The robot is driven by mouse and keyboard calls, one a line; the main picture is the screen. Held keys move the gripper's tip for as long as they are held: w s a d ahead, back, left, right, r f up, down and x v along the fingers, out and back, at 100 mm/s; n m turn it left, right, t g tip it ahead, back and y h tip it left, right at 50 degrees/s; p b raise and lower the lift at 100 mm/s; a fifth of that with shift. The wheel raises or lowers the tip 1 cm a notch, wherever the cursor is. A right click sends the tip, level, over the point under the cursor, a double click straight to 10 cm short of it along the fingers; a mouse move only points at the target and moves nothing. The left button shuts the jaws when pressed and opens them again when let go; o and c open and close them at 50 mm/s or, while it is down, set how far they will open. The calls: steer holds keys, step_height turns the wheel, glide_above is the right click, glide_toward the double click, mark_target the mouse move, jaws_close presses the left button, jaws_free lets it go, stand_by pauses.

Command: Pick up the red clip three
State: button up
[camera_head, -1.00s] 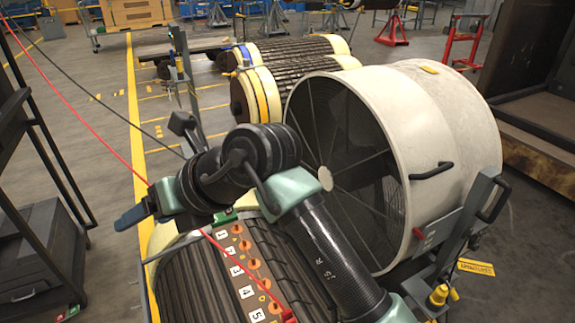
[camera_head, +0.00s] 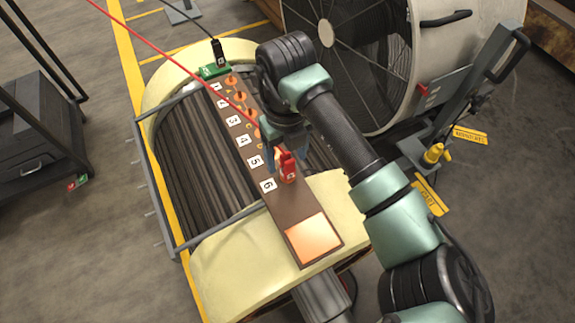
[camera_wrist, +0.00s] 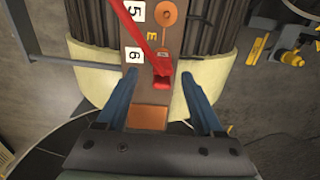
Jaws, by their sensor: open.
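The red clip (camera_head: 288,167) stands on the brown strip (camera_head: 262,192) beside the labels 5 and 6, with a red cable running from it to the upper left. In the wrist view the red clip (camera_wrist: 161,78) lies between the two blue fingers, a little beyond their tips. My gripper (camera_wrist: 158,78) is open and empty, with a finger on each side of the clip. In the head view my gripper (camera_head: 286,158) is over the strip next to the clip, and the arm hides part of it. Contact with the clip cannot be told.
A green clip (camera_head: 213,70) with a black cable sits at the strip's far end. A copper plate (camera_head: 313,238) is at the near end. A large white fan drum (camera_head: 470,60) and a yellow-capped stand (camera_head: 434,154) are at the right. A dark cabinet (camera_head: 35,140) is at the left.

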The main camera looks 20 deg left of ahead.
mark_target(288, 168)
step_height(288, 168, down, 5)
steer(key=shift+w+b, duration=0.15)
steer(key=shift+b, duration=0.35)
jaws_close()
